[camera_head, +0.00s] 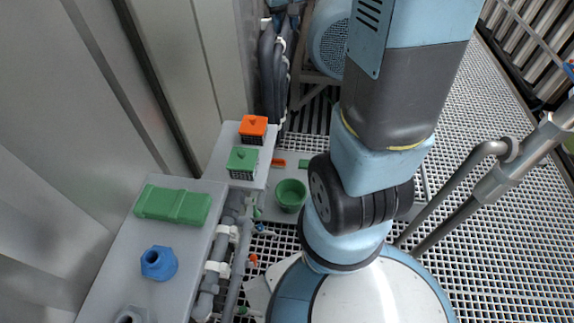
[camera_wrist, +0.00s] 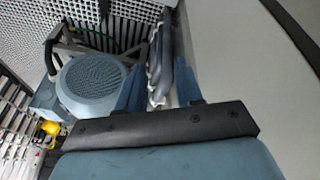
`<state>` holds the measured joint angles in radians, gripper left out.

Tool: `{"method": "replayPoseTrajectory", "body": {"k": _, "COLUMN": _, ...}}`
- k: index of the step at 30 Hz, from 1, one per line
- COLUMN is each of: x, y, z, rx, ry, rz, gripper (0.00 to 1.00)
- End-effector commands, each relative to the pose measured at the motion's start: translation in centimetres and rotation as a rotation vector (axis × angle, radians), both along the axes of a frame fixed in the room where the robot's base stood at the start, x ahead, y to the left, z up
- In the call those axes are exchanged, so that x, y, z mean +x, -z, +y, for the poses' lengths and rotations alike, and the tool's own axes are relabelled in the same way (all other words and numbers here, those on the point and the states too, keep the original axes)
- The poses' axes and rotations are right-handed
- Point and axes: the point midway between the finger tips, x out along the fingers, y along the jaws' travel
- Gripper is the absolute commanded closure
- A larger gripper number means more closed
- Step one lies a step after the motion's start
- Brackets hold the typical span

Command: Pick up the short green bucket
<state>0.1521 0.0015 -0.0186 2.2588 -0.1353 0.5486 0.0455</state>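The short green bucket (camera_head: 290,196) stands upright on a grey surface in the head view, just left of my arm. It looks round, open at the top and empty, and its right edge is close to my arm's dark joint in the picture. The bucket does not show in the wrist view. My gripper (camera_wrist: 158,88) shows in the wrist view with two blue fingers apart and nothing between them. Behind the fingers are dark hoses and a grey panel. I cannot make out the gripper in the head view.
A green box (camera_head: 243,162) and an orange box (camera_head: 253,129) stand left of the bucket. A green block (camera_head: 172,205) and a blue fitting (camera_head: 159,263) sit on the near-left ledge. Grey pipes (camera_head: 240,255) run beside it. A round motor (camera_wrist: 92,84) stands beyond my gripper.

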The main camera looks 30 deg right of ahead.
Motion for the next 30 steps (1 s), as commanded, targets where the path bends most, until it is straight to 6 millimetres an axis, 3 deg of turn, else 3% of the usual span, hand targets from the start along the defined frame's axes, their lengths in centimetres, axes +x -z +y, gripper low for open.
{"method": "replayPoseTrajectory", "body": {"k": 6, "x": 4.2, "y": 6.1, "z": -2.6, "rx": -0.002, "ry": 0.019, "rz": 0.045, "gripper": 0.64}}
{"method": "replayPoseTrajectory", "body": {"k": 15, "x": 8.3, "y": 15.7, "z": -5.9, "rx": 0.006, "ry": 0.039, "rz": 0.095, "gripper": 0.64}}
{"method": "replayPoseTrajectory", "body": {"k": 22, "x": 10.1, "y": 24.1, "z": -8.3, "rx": 0.021, "ry": 0.051, "rz": 0.132, "gripper": 0.64}}
{"method": "replayPoseTrajectory", "body": {"k": 30, "x": 10.3, "y": 34.7, "z": -10.4, "rx": 0.05, "ry": 0.064, "rz": 0.175, "gripper": 0.64}}
